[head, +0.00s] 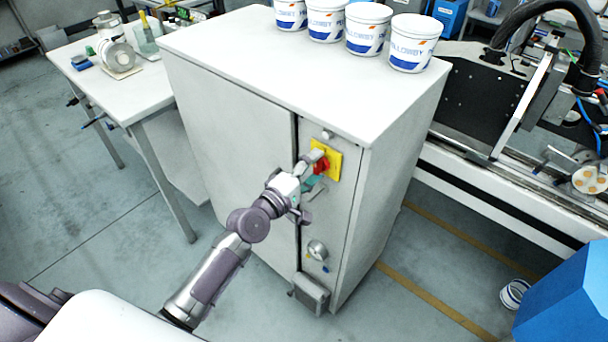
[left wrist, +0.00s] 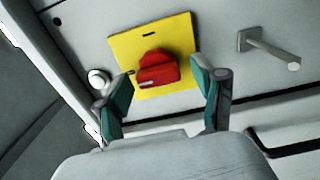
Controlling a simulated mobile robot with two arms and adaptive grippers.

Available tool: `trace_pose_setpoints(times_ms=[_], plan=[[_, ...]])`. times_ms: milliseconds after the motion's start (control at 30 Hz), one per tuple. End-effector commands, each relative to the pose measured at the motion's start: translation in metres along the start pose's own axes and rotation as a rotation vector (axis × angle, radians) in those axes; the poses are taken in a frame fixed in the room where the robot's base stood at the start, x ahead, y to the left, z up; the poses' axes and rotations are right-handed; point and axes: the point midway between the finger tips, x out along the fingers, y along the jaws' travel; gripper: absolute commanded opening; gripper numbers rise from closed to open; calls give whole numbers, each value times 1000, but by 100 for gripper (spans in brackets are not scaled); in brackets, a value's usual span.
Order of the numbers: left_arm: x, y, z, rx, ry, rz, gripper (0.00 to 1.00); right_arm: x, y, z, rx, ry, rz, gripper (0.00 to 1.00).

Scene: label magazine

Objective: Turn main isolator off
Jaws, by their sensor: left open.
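The main isolator is a red rotary handle (head: 321,166) on a yellow square plate (head: 334,161), on the narrow front panel of a pale grey cabinet (head: 225,140). In the left wrist view the red handle (left wrist: 157,68) sits in the middle of the yellow plate (left wrist: 124,45). My left gripper (head: 311,175) is in front of the plate. In the left wrist view its two teal-padded fingers (left wrist: 163,92) are spread, one on each side of the handle and a little short of it. No contact with the handle shows. My right gripper is not in view.
A round gauge or knob (head: 317,250) and a grey box (head: 311,292) are lower on the panel. A peg-like handle (left wrist: 268,48) sticks out beside the plate. Several white tubs (head: 367,28) stand on the cabinet. A white table (head: 125,85) is at left.

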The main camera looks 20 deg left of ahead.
Motion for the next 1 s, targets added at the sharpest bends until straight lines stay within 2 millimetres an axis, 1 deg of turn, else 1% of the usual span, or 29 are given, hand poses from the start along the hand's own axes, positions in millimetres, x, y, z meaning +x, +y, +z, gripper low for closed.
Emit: trace_pose_setpoints(times_ms=[167,400,533,700,1000], plan=[[-28,-2,0,1,0,-4,69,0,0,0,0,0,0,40],[-80,-2,0,2,-2,-6,69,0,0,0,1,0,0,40],[-101,-2,0,1,-1,-5,69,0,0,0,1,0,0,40],[-115,-1,0,0,-1,-3,69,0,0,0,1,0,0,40],[-117,0,0,-2,0,-1,69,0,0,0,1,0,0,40]])
